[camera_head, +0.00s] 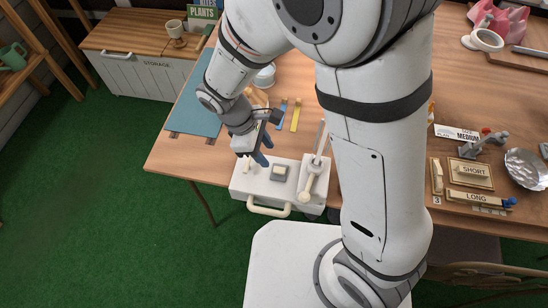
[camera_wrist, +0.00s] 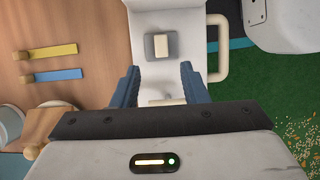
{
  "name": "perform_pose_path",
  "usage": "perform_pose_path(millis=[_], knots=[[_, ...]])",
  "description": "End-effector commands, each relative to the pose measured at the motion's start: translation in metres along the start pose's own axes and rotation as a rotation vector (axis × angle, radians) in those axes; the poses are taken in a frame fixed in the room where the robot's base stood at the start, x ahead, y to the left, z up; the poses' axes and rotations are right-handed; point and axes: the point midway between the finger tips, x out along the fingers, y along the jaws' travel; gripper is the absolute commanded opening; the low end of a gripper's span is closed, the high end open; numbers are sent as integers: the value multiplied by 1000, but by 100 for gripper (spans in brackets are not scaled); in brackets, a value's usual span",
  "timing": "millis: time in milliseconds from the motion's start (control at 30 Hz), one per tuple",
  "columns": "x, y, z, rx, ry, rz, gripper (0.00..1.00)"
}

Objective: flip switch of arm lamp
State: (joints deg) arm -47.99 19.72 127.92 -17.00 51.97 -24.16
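A white box-like base (camera_head: 262,187) with a cream handle (camera_head: 268,209) at its front stands at the table's front edge. I take it for the arm lamp's base; a jointed pale arm (camera_head: 315,178) rises at its right. A grey square plate with a cream rocker (camera_head: 280,172) sits mid-top; the rocker also shows in the wrist view (camera_wrist: 160,46), beyond my fingertips. My gripper (camera_head: 263,150) is over the base's left part. In the wrist view my blue fingers (camera_wrist: 158,78) are apart, with a small pale post (camera_wrist: 160,101) visible between them, partly hidden by my gripper body.
Yellow (camera_head: 296,118) and blue strips lie on the wooden table (camera_head: 170,155) behind the base. A blue mat (camera_head: 197,118) lies at left. Labelled blocks and a metal bowl (camera_head: 526,168) stand at right. Green floor lies in front.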

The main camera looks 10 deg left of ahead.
Motion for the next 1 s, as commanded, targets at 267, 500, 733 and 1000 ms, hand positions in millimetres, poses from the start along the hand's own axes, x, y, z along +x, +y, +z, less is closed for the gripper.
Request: perform_pose_path(millis=[267,500,733,1000], knots=[[45,-2,1,-4,-4,-2,40],[67,-2,0,-4,0,1,40],[68,-2,-1,-4,1,2,40],[68,-2,-1,-4,1,2,23]])
